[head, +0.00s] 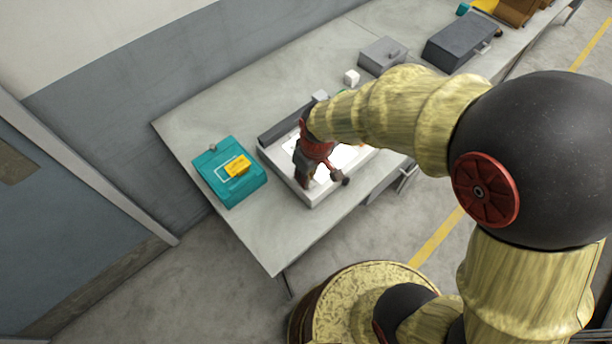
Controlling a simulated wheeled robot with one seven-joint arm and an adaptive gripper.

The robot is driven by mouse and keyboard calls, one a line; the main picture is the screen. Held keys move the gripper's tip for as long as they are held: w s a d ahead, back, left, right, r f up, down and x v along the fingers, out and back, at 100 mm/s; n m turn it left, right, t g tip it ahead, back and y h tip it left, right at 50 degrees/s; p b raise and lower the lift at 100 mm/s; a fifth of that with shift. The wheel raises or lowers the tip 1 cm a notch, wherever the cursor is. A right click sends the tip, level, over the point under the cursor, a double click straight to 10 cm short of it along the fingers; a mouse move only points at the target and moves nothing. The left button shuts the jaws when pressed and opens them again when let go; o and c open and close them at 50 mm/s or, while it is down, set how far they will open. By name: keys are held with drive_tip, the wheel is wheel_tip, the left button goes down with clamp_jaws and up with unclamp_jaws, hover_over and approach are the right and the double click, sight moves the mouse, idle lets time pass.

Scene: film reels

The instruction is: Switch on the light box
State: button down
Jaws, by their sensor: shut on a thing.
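The light box (318,196) is a shallow tray-like box on the grey table, with pale walls and a bright white top panel. The panel looks lit, with a few small orange marks near my wrist. The switch cannot be made out from here.
A teal case with a yellow label (229,172) stands left of the light box. A small white cube (351,77), a grey box (382,56) and a dark grey case (460,41) stand further back right. The table's near left corner (268,252) is clear.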

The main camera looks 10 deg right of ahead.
drive_tip(key=shift+t, duration=0.3)
drive_tip(key=c, duration=1.8)
unclamp_jaws()
drive_tip(key=shift+o, duration=0.2)
drive_tip(key=shift+r, duration=0.15)
wheel_tip(320, 180, up, 12)
drive_tip(key=s+d, duration=0.1)
drive_tip(key=s, duration=0.1)
drive_tip(key=shift+s+d+f, duration=0.15)
drive_tip(key=shift+d+f, duration=0.1)
